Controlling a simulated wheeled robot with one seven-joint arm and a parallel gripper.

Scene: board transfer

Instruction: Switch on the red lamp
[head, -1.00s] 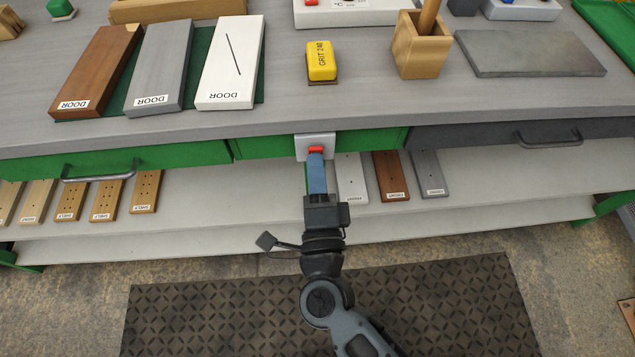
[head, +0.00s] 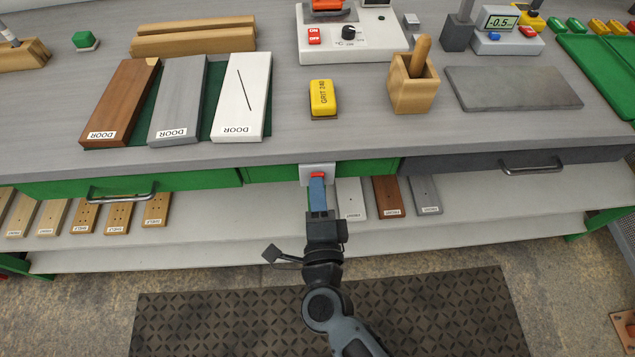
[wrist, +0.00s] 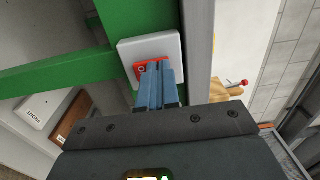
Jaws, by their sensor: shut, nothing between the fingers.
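A white switch plate (head: 305,171) with a red rocker switch (head: 317,175) is on the front of the workbench, below its top edge. In the wrist view the white plate (wrist: 165,46) is large, and the red rocker (wrist: 140,70) shows a round mark at its left end. My gripper (head: 317,183) is shut and empty, its blue fingers pointing at the rocker. In the wrist view the fingertips (wrist: 157,66) cover part of the rocker; I cannot tell whether they press it. I cannot make out a red lamp in either view.
Boards lie on the shelf (head: 250,225) below. The benchtop (head: 350,140) holds door boards, a yellow grit block (head: 323,97) and a white device (head: 375,40) with a red ON/OFF button.

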